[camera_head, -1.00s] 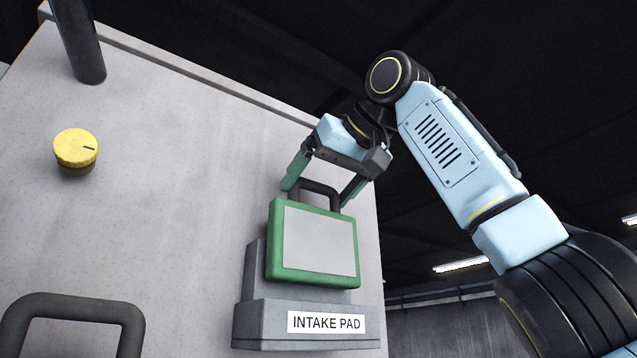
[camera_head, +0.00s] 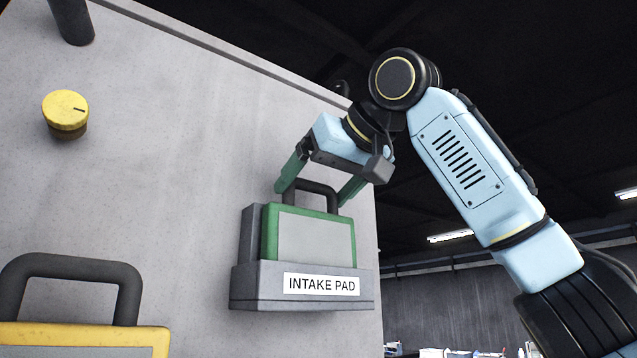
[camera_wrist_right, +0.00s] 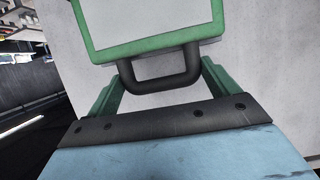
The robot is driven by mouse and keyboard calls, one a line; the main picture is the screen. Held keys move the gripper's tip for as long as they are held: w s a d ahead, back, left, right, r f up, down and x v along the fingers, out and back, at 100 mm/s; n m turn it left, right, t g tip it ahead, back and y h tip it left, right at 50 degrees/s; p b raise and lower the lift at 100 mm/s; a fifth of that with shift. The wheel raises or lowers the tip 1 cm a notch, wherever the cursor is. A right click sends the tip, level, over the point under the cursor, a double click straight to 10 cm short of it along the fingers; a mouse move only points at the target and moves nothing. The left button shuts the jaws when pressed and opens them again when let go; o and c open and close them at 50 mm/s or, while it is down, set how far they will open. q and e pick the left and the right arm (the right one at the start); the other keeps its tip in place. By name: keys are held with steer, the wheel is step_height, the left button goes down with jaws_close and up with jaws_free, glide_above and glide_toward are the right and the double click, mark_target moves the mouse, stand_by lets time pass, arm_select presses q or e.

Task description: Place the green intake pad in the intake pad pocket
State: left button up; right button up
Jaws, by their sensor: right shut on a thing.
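The green intake pad (camera_head: 315,240) has a green frame, a light grey face and a dark handle on top. It stands upright in the grey intake pad pocket (camera_head: 262,300), which is labelled "INTAKE PAD". The pad's lower edge is hidden behind the pocket's front wall, so I cannot tell how deep it sits. My right gripper (camera_head: 322,184) is shut on the pad's handle, a green finger at either side. The right wrist view also shows the pad (camera_wrist_right: 153,44) and the handle between the fingers of my right gripper (camera_wrist_right: 160,82). My left gripper is out of view.
The pocket is on a grey machine panel (camera_head: 190,170). A yellow knob (camera_head: 66,114) and a dark post (camera_head: 72,20) stand out from it at left. A yellow-framed pad (camera_head: 85,335) with a dark handle is at lower left. Open space lies right of the panel.

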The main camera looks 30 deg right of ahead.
steer(key=shift+f+b, duration=0.5)
steer(key=o, duration=1.5)
steer(key=shift+c, duration=0.2)
steer(key=b+v, duration=0.1)
steer(key=v, duration=1.2)
steer(key=shift+s+b, duration=0.3)
steer(key=shift+b, duration=0.05)
